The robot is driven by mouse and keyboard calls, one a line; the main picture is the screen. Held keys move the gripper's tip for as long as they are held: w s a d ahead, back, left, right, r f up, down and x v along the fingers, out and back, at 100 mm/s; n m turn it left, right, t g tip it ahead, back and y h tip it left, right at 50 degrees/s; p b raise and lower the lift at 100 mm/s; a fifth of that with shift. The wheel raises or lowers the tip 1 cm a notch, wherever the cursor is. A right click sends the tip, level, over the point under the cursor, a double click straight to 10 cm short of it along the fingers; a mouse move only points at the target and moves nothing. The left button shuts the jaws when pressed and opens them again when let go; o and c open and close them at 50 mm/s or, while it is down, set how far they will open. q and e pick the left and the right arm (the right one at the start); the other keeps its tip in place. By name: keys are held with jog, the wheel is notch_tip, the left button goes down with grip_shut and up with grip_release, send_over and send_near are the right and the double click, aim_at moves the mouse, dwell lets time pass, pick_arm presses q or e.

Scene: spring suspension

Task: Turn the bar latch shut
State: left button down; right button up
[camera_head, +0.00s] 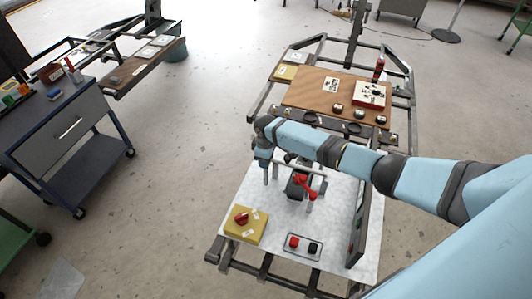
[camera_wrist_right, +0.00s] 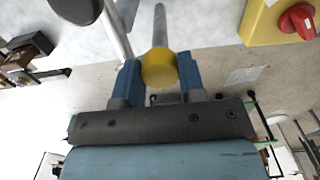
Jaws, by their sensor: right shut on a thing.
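My right arm reaches in from the right over the white panel (camera_head: 335,215). My right gripper (camera_head: 264,164) points down at the panel's upper left. In the right wrist view the gripper (camera_wrist_right: 160,75) is shut on a round yellow knob (camera_wrist_right: 159,68), with one blue finger on each side. A grey rod (camera_wrist_right: 160,27) shows beyond the knob. The knob looks like the bar latch's handle, but most of the latch is hidden by my arm and I cannot tell its angle. My left gripper is not in view.
A red lever (camera_head: 304,186) on a dark block stands right of my gripper. A yellow box with a red knob (camera_head: 241,218) sits at the panel's lower left. A button box (camera_head: 302,245) lies at the front. A wooden board (camera_head: 310,93) with switches lies behind my arm.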

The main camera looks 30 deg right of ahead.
jog(key=shift+r+m+p, duration=0.15)
jog(key=shift+m+p, duration=0.6)
jog(key=shift+m, duration=0.25)
jog(key=shift+m+p, duration=0.35)
jog(key=shift+m, duration=0.25)
jog(key=o, duration=0.9)
jog(key=shift+o, duration=0.2)
notch_tip(320, 180, up, 14)
jog(key=shift+f, duration=0.3)
